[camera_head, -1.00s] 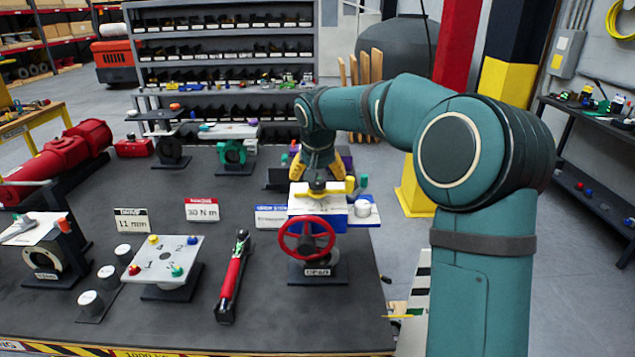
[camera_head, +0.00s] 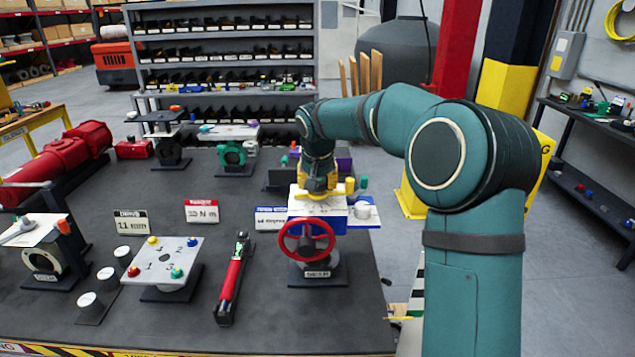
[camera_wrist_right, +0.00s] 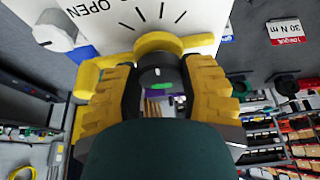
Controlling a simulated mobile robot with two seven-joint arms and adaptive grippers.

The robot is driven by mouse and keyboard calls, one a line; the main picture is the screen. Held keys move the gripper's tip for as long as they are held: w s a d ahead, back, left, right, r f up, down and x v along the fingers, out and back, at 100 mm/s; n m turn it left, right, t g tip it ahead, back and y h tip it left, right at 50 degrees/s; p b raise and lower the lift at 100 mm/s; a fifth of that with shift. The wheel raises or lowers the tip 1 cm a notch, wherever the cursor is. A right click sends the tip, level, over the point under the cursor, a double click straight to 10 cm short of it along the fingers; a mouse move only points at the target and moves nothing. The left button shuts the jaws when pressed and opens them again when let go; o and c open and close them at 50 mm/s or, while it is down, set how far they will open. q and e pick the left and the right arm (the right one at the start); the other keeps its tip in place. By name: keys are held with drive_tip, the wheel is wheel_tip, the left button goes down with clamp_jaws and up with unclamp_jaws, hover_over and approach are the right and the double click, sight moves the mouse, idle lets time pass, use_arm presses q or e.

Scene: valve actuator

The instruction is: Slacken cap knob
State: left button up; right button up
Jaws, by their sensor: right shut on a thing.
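The valve actuator has a white top plate (camera_wrist_right: 120,22) with the printed word "OPEN" and black tick marks, a blue body (camera_head: 318,222) and a red handwheel (camera_head: 306,241) at its front. A yellow cap knob (camera_wrist_right: 157,44) sits on the top plate, with a dark round part in front of it in the right wrist view. My right gripper (camera_wrist_right: 160,72) is shut on the cap knob, a yellow finger on each side. In the head view the same gripper (camera_head: 318,187) points down over the plate and hides most of the knob. My left gripper is not in view.
A yellow post (camera_head: 350,186) and a white cylinder (camera_head: 362,210) stand right of the gripper. A red torque wrench (camera_head: 233,281) lies on the dark table (camera_head: 200,328). Left of it is a plate with coloured knobs (camera_head: 163,258). The table's front is mostly clear.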

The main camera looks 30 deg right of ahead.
drive_tip(key=shift+n, duration=0.3)
drive_tip(key=n+p, duration=0.1)
drive_tip(key=n+y+p, duration=0.1)
drive_tip(key=n, duration=0.1)
drive_tip(key=shift+s+d+n+y, duration=0.1)
drive_tip(key=shift+d+n+y, duration=0.05)
drive_tip(key=shift+n+y, duration=0.15)
drive_tip(key=n+y+p, duration=0.1)
drive_tip(key=n, duration=0.2)
drive_tip(key=shift+f+n, duration=0.1)
drive_tip(key=shift+n, duration=0.2)
drive_tip(key=n+y+p, duration=0.2)
drive_tip(key=n, duration=0.3)
drive_tip(key=shift+d, duration=0.1)
drive_tip(key=shift+f+n+g+y+p, duration=0.1)
drive_tip(key=shift+n+g+y+p, duration=0.25)
drive_tip(key=shift+n, duration=0.55)
drive_tip(key=shift+n+g+y+p, duration=0.25)
drive_tip(key=shift+n+p, duration=0.15)
drive_tip(key=shift+n, duration=0.8)
drive_tip(key=o, duration=1.2)
drive_tip(key=shift+o, duration=0.2)
